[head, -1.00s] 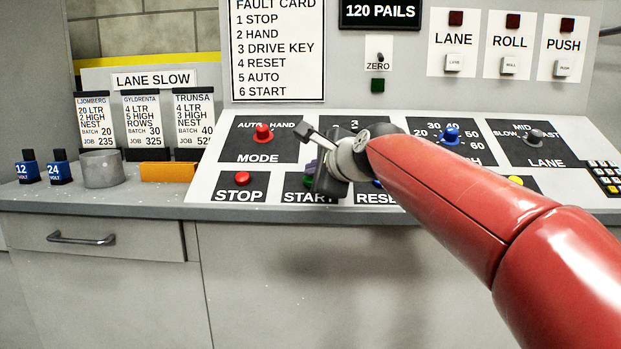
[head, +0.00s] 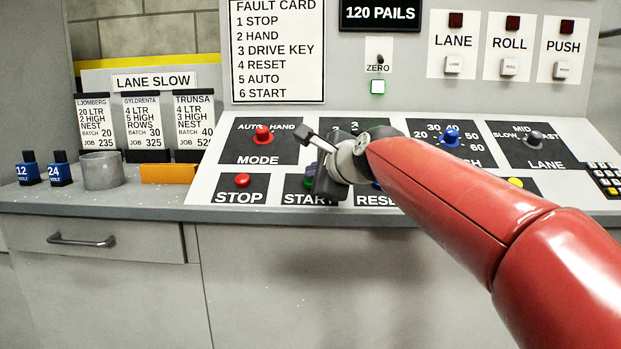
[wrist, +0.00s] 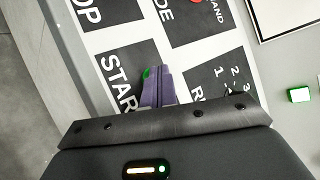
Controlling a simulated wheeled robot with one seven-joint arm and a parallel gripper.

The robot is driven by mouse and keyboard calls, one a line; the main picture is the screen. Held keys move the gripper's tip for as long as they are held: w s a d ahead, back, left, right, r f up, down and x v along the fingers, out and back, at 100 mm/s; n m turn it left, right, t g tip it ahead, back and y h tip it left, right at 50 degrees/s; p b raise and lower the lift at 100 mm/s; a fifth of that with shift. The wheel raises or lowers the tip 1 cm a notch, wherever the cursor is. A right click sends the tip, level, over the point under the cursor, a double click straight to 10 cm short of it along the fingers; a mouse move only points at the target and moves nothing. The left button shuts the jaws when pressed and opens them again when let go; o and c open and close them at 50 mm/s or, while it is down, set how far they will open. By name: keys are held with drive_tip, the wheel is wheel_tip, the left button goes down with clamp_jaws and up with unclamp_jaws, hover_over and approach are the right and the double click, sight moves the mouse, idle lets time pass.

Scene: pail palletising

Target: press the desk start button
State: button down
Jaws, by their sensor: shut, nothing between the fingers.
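The green start button (head: 308,181) sits on the black START plate (head: 300,198) at the front of the sloped desk panel. In the head view my gripper (head: 312,170) is over this plate and partly hides the button. In the wrist view the purple fingers (wrist: 158,74) are closed together with nothing between them. Their tips lie right beside the green button (wrist: 147,73), overlapping it in the picture. I cannot tell whether they press on it.
The red STOP button (head: 242,180) is left of START, and the RESET plate (head: 372,198) is to the right, partly behind my arm. The red MODE knob (head: 263,134) is above. A lamp below ZERO (head: 378,87) glows whitish green. A metal cup (head: 102,170) stands at left.

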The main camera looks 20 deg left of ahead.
drive_tip(key=shift+s+d+r, duration=0.1)
drive_tip(key=shift+s+r, duration=0.15)
drive_tip(key=shift+r, duration=0.25)
drive_tip(key=shift+r+p, duration=0.15)
drive_tip(key=shift+p, duration=0.2)
drive_tip(key=r+p, duration=0.1)
drive_tip(key=s+r+p, duration=0.2)
drive_tip(key=r, duration=0.1)
drive_tip(key=shift+s+d, duration=0.25)
drive_tip(key=shift+d, duration=0.1)
drive_tip(key=s+d+f+n+g+h, duration=0.2)
drive_tip(key=s+d+f+n+h, duration=0.3)
drive_tip(key=s+d+f, duration=0.8)
drive_tip(key=s+d+f+n+g+h, duration=0.2)
drive_tip(key=s+d+f+n, duration=0.7)
drive_tip(key=d, duration=1)
drive_tip(key=s+f+h, duration=0.2)
drive_tip(key=s+f, duration=0.2)
drive_tip(key=f, duration=0.2)
drive_tip(key=shift+s+d+f+h, duration=0.35)
drive_tip(key=shift+d+f+h, duration=0.05)
